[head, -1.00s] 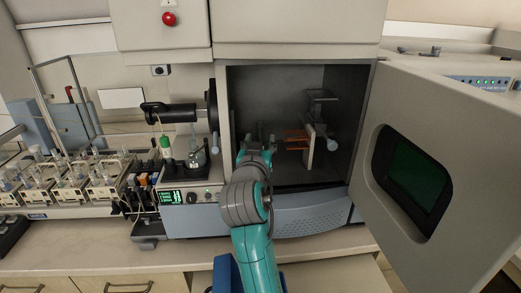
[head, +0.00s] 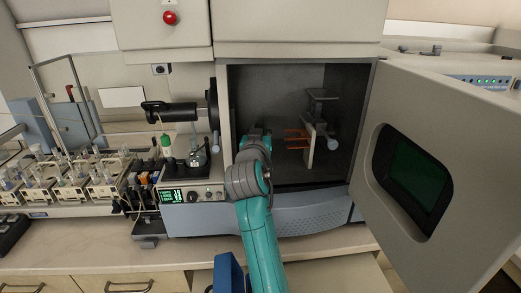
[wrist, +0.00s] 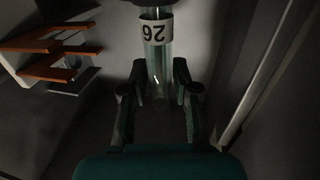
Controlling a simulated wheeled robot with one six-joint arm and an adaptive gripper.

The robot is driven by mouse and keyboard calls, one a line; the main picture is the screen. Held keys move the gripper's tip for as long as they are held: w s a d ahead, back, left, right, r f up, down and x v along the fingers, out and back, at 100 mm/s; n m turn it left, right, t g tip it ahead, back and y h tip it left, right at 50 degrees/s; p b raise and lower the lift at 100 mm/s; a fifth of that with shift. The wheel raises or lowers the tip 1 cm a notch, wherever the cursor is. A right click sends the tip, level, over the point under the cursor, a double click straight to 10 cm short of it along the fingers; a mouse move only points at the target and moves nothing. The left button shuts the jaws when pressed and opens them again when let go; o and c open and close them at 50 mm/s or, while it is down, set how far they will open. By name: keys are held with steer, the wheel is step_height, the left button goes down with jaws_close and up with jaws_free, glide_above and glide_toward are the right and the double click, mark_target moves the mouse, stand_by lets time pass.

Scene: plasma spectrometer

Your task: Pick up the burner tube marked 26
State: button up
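The burner tube (wrist: 158,58) is clear glass with a white band marked 26, which reads upside down in the wrist view. It hangs at the top middle of that view, its upper end cut off by the frame. My gripper (wrist: 160,72) has one finger on each side of the tube's lower part, below the band. The fingers look open, with no clear contact on the glass. In the head view my gripper (head: 257,133) is inside the open chamber at its left, and my wrist hides most of it and the tube.
Orange prongs (wrist: 50,45) stand to the left in the wrist view; the head view also shows them (head: 297,137) beside an upright pale plate (head: 309,145). A pale chamber edge (wrist: 262,85) runs close on the right. The chamber door (head: 450,120) stands open at the right.

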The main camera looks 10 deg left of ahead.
jaws_close()
steer(key=shift+r, duration=0.15)
